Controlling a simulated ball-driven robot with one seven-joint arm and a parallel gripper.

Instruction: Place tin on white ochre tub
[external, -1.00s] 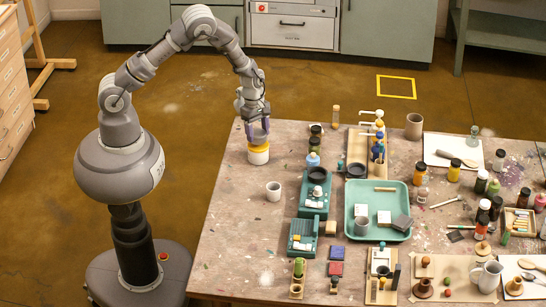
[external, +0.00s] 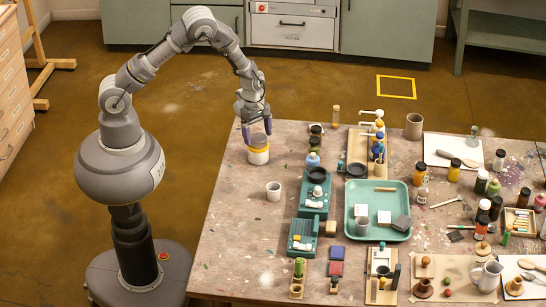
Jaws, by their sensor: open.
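The white ochre tub (external: 258,155), white with a yellow-ochre upper part, stands near the table's back left corner. A small grey-blue tin (external: 258,141) sits on top of it and looks upright. My gripper (external: 257,131) is open just above the tub, its purple fingers spread to either side of the tin. At this size I cannot tell whether a finger still touches the tin.
A white mug (external: 273,191) stands in front of the tub. Green scales (external: 314,195) and a green tray (external: 400,228) with small items lie to the right. The table (external: 232,235) is mostly bare at the front left.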

